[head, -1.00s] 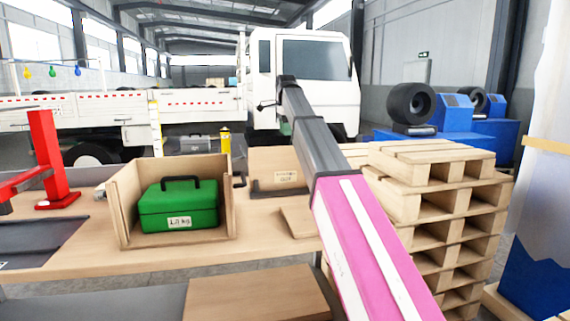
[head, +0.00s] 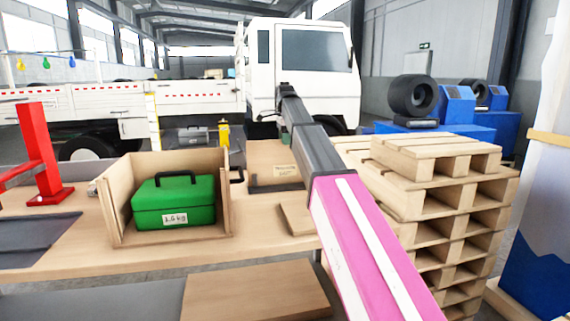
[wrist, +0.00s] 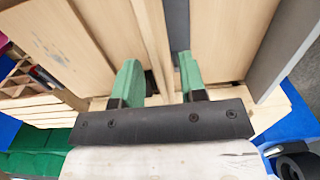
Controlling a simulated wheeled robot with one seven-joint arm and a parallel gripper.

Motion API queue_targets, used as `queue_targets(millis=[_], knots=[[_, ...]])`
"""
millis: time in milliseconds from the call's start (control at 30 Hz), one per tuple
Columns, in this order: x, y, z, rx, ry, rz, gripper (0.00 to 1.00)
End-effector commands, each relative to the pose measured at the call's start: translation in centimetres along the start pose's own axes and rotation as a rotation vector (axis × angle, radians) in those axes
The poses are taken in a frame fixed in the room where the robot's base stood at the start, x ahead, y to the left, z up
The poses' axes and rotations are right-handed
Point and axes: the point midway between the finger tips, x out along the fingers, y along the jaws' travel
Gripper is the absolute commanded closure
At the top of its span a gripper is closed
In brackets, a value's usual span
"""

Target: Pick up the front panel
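No part is marked as the front panel, and I cannot tell which board it is. An open-fronted wooden box (head: 112,205) on the workbench holds a green case (head: 174,205) with a weight label. A flat loose board (head: 297,218) lies right of the box, and a larger board (head: 255,292) lies lower, near the front. In the wrist view, my gripper (wrist: 158,75) has its green fingers apart. A thin pale wooden strip (wrist: 152,40) runs between them, with gaps visible on both sides. In the head view, my fingers are too small and hidden to read.
Stacked wooden pallets (head: 430,180) stand close to the right of my arm. A red stand (head: 45,165) and dark tray (head: 35,235) are on the left of the workbench (head: 75,262). A white truck (head: 300,75) is behind.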

Motion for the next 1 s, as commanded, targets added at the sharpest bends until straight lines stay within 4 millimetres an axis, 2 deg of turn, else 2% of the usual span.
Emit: queue_targets(millis=[100,200,467,500,567,600,1000], knots=[[2.0,0.2,0.0,0.0,0.0,0.002,0.62],[3.0,0.1,0.0,0.0,0.0,0.001,0.62],[3.4,0.0,0.0,0.0,0.0,0.0,0.62],[3.3,0.0,0.0,0.0,0.0,0.0,0.75],[3.3,0.0,0.0,0.0,0.0,0.0,0.94],[3.3,0.0,0.0,0.0,0.0,0.0,1.0],[3.1,-0.1,-0.1,0.0,0.0,0.0,1.0]])
